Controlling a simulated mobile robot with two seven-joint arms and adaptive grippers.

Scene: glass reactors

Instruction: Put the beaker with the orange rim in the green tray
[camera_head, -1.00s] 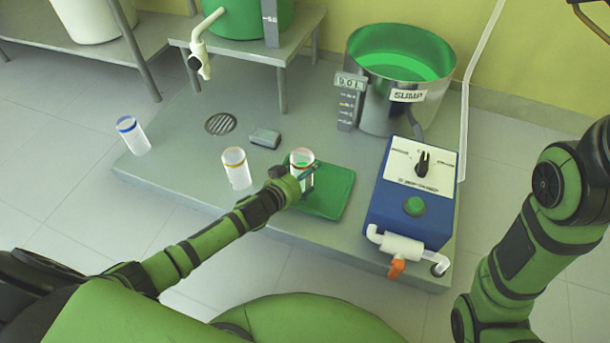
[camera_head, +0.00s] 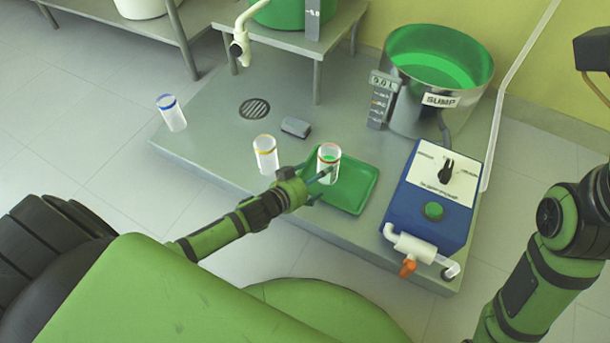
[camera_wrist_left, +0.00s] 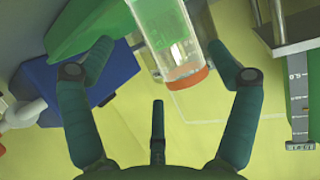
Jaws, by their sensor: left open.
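The beaker with the orange rim (camera_head: 329,167) stands upright on the green tray (camera_head: 355,196), with green showing inside it. In the left wrist view the beaker (camera_wrist_left: 172,45) appears between my spread fingertips, its orange rim towards the palm. The tray (camera_wrist_left: 85,22) shows at the upper left there. My left gripper (camera_head: 322,187) is open at the tray's near left side, fingers pointing at the beaker. I cannot tell whether any finger touches it. My right arm shows at the right edge, its gripper out of view.
A yellow-rimmed beaker (camera_head: 266,156) and a blue-rimmed beaker (camera_head: 172,114) stand to the left on the grey platform (camera_head: 215,130). A small grey block (camera_head: 296,127) lies behind. The blue pump box (camera_head: 430,200) is right of the tray, with the sump tank (camera_head: 437,80) behind.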

